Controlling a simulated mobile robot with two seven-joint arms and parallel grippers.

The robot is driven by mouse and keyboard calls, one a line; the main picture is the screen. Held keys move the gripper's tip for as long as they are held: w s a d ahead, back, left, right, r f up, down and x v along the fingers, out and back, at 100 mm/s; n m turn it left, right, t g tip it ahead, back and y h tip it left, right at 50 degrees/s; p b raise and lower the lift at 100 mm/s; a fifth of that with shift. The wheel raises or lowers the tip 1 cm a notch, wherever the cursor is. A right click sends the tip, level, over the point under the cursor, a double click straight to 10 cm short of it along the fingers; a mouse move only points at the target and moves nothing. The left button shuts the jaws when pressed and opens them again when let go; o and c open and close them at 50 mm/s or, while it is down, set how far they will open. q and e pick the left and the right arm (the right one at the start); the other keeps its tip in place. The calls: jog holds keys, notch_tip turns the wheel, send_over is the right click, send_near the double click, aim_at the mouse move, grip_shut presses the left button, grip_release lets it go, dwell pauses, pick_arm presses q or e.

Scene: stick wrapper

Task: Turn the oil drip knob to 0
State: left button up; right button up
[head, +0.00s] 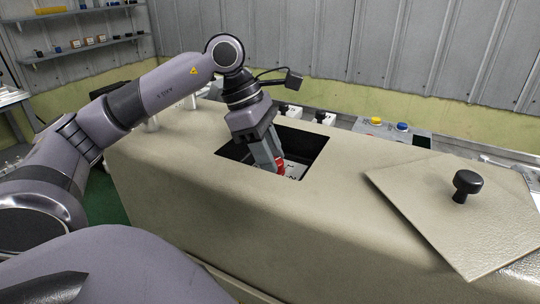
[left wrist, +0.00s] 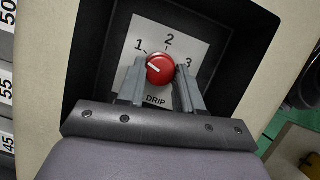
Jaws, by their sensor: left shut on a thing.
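The red oil drip knob (left wrist: 161,69) sits on a pale dial plate (left wrist: 194,50) marked 1, 2, 3 and DRIP. Its white pointer line points up and left, close to the 1. No 0 mark is visible; a finger covers part of the plate's left side. My left gripper (left wrist: 159,76) has one finger on each side of the knob and is shut on it. In the head view my left gripper (head: 277,162) reaches down into the square opening, and a bit of red knob (head: 281,168) shows at its tips. My right gripper is not in view.
The knob lies inside a dark recess (head: 312,141) in the top of a beige machine housing (head: 190,165). A loose square cover (head: 425,200) with a black handle (head: 467,184) lies to the right. Yellow (head: 376,121) and blue (head: 402,126) buttons stand behind.

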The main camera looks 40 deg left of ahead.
pick_arm(q)
jog(key=n+t+y, duration=0.1)
jog(key=n, duration=0.3)
jog(key=shift+s+d+b, duration=0.15)
jog(key=shift+b, duration=0.15)
jog(key=n+y, duration=0.1)
jog(key=n, duration=0.1)
jog(key=n+t+y, duration=0.1)
jog(key=n, duration=0.2)
jog(key=shift+d, duration=0.15)
jog(key=o, duration=1)
jog(key=shift+o, duration=0.2)
jog(key=p+v, duration=0.1)
jog(key=v, duration=0.6)
jog(key=shift+d+r, duration=0.1)
